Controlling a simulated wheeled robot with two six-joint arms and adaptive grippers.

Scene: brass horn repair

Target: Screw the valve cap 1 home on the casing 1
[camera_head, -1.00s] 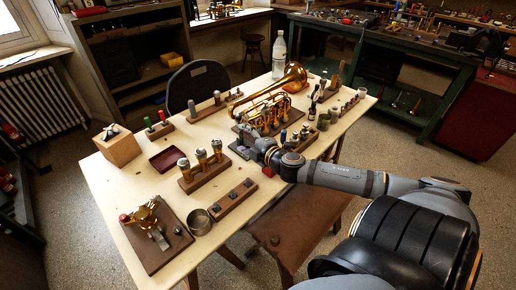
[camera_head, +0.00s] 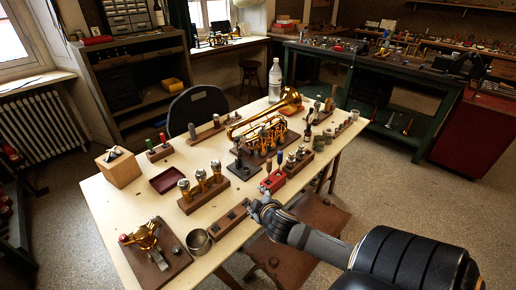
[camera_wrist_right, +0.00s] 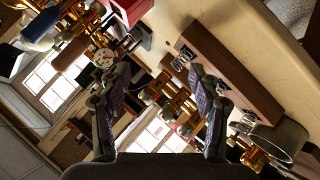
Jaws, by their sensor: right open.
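The brass horn (camera_head: 262,128) lies on a dark board near the middle of the table, its valve casings (camera_head: 268,140) facing me. The casings are too small to tell which is casing 1 or whether a cap sits on it. My right gripper (camera_head: 260,208) is over the table's near edge, apart from the horn, beside a low wooden block (camera_head: 228,221). In the right wrist view the jaws (camera_wrist_right: 160,88) are spread with nothing between them, and the wooden block (camera_wrist_right: 232,82) with small metal pieces lies beside them. I cannot pick out valve cap 1. My left gripper is not visible.
A rack with several valves (camera_head: 190,206) stands left of my right gripper. A metal cup (camera_head: 198,242) is nearer the front. A red tool holder (camera_head: 273,181) stands close behind the gripper. A maroon tray (camera_head: 168,180) and a bottle (camera_head: 275,82) stand farther off.

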